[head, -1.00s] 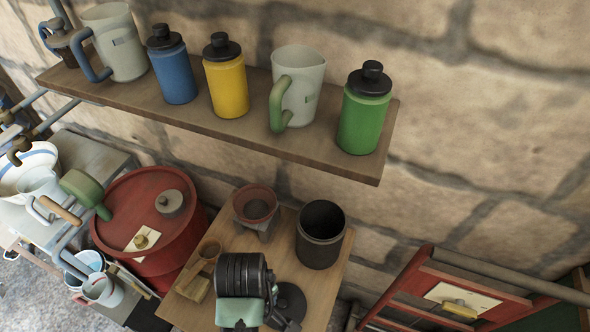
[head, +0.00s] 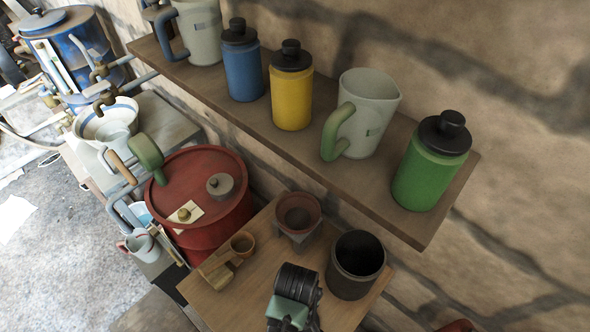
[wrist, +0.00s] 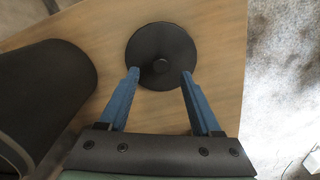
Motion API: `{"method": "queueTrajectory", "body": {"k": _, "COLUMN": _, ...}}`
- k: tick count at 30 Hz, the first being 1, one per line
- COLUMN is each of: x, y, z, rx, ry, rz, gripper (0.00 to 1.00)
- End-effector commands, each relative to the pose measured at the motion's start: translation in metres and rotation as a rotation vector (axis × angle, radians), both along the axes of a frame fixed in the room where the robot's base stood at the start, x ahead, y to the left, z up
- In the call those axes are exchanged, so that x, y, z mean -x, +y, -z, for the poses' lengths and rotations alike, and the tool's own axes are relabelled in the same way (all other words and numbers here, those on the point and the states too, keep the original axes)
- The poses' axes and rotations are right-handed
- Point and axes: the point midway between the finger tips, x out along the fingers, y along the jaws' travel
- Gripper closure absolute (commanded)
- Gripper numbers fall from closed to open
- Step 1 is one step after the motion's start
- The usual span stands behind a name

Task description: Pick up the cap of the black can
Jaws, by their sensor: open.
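The black can (head: 356,266) stands open on the small wooden table, near its right side, in the head view. In the wrist view a dark can, likely the same one, shows as a large cylinder (wrist: 42,95) at the left. The cap (wrist: 161,42) is a flat black disc with a round central knob, lying on the wood in the wrist view. My gripper (wrist: 160,73) has its two blue fingers open and empty, their tips over the cap's near edge, one on each side of the knob. In the head view my arm's end hides the cap.
A pot on a stand (head: 298,215) and a small wooden cup (head: 243,244) stand on the table (head: 212,306). A shelf (head: 436,236) with bottles and jugs runs above. A red drum (head: 200,180) stands to the left.

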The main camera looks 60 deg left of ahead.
Motion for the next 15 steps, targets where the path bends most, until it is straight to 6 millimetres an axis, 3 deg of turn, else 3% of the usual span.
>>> {"method": "queueTrajectory", "body": {"k": 7, "x": 0.003, "y": 0.001, "z": 0.035, "rx": 0.001, "ry": 0.001, "rz": 0.000, "gripper": 0.35}}
{"method": "queueTrajectory", "body": {"k": 15, "x": 0.003, "y": 0.001, "z": 0.044, "rx": -0.001, "ry": 0.000, "rz": 0.000, "gripper": 0.35}}
